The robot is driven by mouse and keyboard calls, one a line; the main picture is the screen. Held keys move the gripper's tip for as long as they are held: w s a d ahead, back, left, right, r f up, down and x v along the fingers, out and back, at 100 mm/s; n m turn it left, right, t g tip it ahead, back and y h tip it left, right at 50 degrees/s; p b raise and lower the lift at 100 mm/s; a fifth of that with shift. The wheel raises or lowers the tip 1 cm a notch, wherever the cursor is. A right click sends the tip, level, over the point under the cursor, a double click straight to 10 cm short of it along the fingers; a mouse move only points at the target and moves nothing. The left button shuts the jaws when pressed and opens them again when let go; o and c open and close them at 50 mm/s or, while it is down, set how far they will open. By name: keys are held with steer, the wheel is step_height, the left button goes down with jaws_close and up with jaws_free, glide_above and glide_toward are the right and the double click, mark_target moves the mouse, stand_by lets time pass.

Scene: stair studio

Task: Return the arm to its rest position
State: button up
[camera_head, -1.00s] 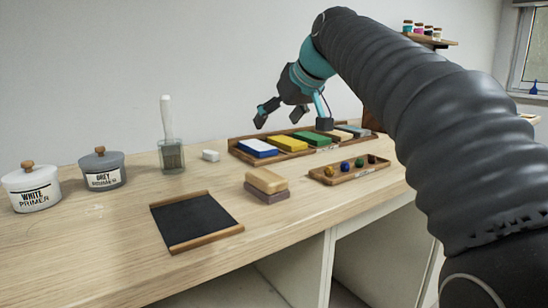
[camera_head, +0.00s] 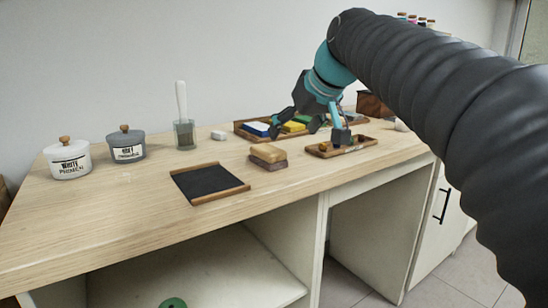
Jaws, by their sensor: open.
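My arm (camera_head: 440,85) reaches in from the right edge and arches over the right part of the workbench. My gripper (camera_head: 308,128) hangs at its end, pointing down, with its fingers spread and nothing between them. In the picture it lies over the tray of coloured blocks (camera_head: 240,131) and the small tray of balls (camera_head: 368,142), hiding parts of both. I cannot tell its exact height above them.
Bare bench lies at front left.

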steer(key=s+d+f+m+h, duration=0.1)
steer(key=s+d+f, duration=0.2)
steer(key=s+f, duration=0.5)
steer(key=s+d+f+m+g+h, duration=0.1)
steer(key=s+d+f, duration=0.3)
steer(key=s+f, duration=0.5)
steer(key=s+d+f+m+h, duration=0.1)
steer(key=s+d+f+m, duration=0.2)
steer(key=s+f, duration=0.5)
step_height(320, 180, down, 2)
steer(key=shift+s+d+f+g+h, duration=0.1)
steer(key=shift+s+d+g+h, duration=0.25)
steer(key=shift+d, duration=0.35)
